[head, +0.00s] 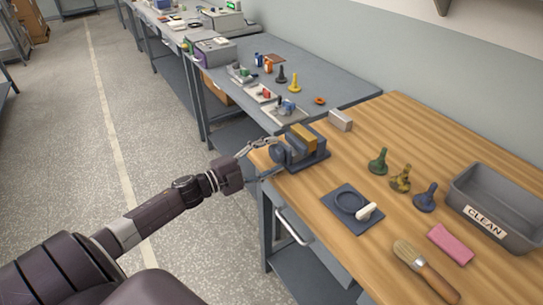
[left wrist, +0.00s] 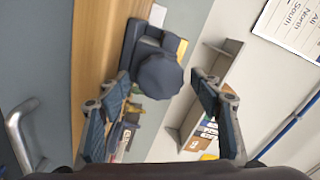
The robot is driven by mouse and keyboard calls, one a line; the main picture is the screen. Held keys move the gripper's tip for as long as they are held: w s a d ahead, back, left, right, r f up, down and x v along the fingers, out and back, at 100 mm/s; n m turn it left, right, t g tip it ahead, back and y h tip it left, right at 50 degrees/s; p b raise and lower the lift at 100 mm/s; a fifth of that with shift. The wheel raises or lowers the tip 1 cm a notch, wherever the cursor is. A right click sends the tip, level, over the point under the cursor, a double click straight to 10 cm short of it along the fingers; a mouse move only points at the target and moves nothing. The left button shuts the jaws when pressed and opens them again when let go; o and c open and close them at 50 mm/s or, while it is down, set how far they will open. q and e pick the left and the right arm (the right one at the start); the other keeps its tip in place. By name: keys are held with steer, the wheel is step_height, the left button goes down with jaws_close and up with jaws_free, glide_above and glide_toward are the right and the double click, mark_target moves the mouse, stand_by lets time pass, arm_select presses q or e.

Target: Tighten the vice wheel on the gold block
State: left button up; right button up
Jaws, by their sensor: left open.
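The dark blue-grey vice (head: 308,160) stands at the left edge of the wooden bench. The gold block (head: 303,137) sits in its jaws. The round vice wheel (head: 279,153) faces left, toward my arm. My left gripper (head: 262,148) is open, just left of the wheel. In the left wrist view the wheel (left wrist: 160,76) lies ahead between the spread fingers of my left gripper (left wrist: 160,86). I cannot tell whether a finger touches it. A little of the gold block (left wrist: 181,48) shows behind the vice body. My right gripper is out of view.
A grey metal block (head: 340,120) stands behind the vice. A dark pad (head: 353,208) with a ring and white-handled tool lies in front.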

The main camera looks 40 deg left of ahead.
arm_select(q)
steer(key=v, duration=1.2)
steer(key=w+d+n+b, duration=0.1)
steer(key=w+n, duration=0.2)
steer(key=n, duration=0.1)
steer(key=w+d+n+b, duration=0.1)
steer(key=w+n, duration=0.2)
steer(key=n, duration=0.1)
steer(key=w+d+n+b, duration=0.1)
steer(key=w+n, duration=0.2)
steer(key=n, duration=0.1)
steer(key=shift+w+d+f+n, duration=0.1)
steer(key=shift+d+n, duration=0.2)
steer(key=shift+x, duration=1.05)
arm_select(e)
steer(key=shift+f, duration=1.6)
arm_select(q)
steer(key=shift+f, duration=0.1)
steer(key=shift+c, duration=0.2)
